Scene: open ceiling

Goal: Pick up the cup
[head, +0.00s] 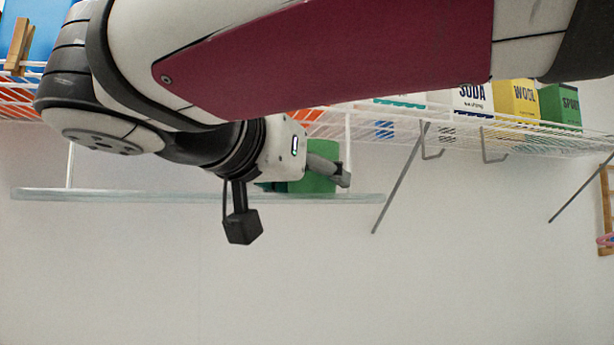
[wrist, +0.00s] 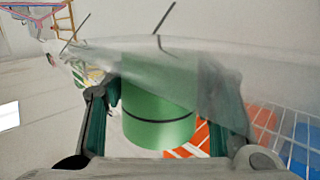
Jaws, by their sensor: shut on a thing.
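The green cup (head: 318,180) is just above the hanging translucent shelf (head: 200,194) in the head view, partly hidden by my gripper (head: 325,172). I cannot tell whether its base touches the shelf. In the wrist view the cup (wrist: 158,132) is a smooth green cylinder with a dark band, between the two dark green finger pads. My gripper (wrist: 165,95) is shut on it. The translucent shelf (wrist: 265,62) covers part of the cup and the right finger in that view.
A white wire shelf (head: 400,112) runs along the wall above, bearing a SODA box (head: 473,98), a yellow box (head: 516,98) and a green box (head: 559,105). Diagonal braces (head: 400,180) and hooks hang below it. The wall area under the translucent shelf is clear.

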